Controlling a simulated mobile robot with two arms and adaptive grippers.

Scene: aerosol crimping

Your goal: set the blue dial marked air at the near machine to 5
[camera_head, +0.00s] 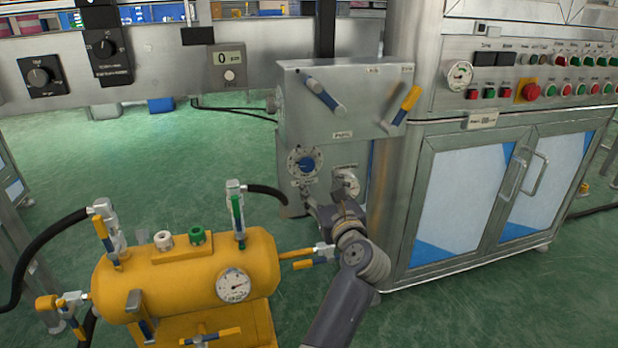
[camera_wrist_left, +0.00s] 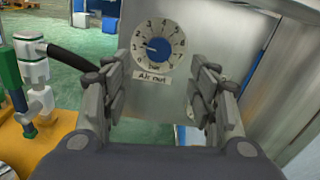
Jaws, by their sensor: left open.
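The blue dial (camera_head: 305,163) is on the front of the near grey metal machine (camera_head: 345,105), with a ring of numbers around its blue centre. In the left wrist view the dial (camera_wrist_left: 160,48) sits ahead of the fingers, above a label reading "Air out". A light mark shows at the left of its blue centre; its exact reading is too small to tell. My left gripper (camera_head: 325,203) is open and empty, below and right of the dial. In the wrist view its fingers (camera_wrist_left: 160,100) are spread apart, with a gap to the panel. My right gripper is not in view.
A round gauge (camera_head: 347,183) sits beside the dial. A yellow air tank (camera_head: 185,275) with valves and a black hose (camera_head: 265,192) stands at the left. A metal cabinet (camera_head: 430,190) stands at the right.

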